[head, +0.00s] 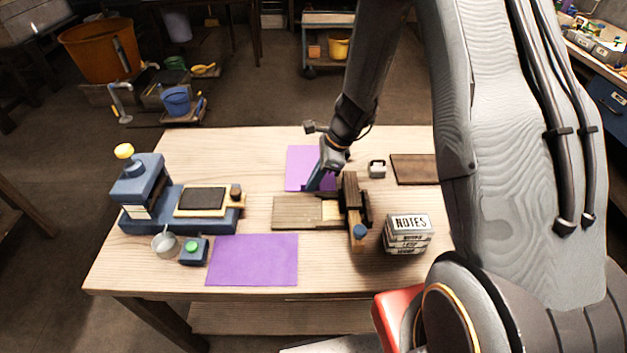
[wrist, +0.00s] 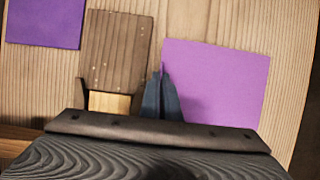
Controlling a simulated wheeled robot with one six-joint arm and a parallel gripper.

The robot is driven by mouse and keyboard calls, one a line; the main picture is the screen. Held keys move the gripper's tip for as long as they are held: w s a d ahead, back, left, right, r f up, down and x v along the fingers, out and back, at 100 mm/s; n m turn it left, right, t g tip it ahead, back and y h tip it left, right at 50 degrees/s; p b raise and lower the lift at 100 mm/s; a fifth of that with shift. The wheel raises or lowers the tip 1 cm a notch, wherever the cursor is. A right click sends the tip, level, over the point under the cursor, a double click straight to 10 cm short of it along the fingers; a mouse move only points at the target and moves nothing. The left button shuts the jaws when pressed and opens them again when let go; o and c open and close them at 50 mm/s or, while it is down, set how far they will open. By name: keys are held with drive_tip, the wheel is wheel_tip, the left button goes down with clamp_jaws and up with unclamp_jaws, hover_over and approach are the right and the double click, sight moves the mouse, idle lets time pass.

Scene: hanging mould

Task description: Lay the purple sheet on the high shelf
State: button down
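One purple sheet (head: 302,168) lies towards the back of the table. It also shows in the wrist view (wrist: 222,85), right of my fingers. A second purple sheet (head: 252,259) lies flat near the front edge and shows at the wrist view's top left (wrist: 45,22). My gripper (head: 314,186) points down at the near right part of the back sheet. In the wrist view its blue fingertips (wrist: 160,70) are close together at that sheet's left edge. I cannot tell whether they pinch it. I cannot make out a high shelf for certain.
A wooden board (head: 297,212) with a dark wooden block (head: 352,190) stands beside my gripper. A stack of notes boxes (head: 408,233) is to the right. A blue machine (head: 150,205), a metal cup (head: 165,245) and a green-button box (head: 193,250) are left. A brown board (head: 413,169) lies at back right.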

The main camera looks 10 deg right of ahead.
drive_tip(key=shift+f, duration=0.2)
drive_tip(key=c, duration=2.3)
unclamp_jaws()
drive_tip(key=shift+r, duration=0.1)
drive_tip(key=shift+r, duration=0.1)
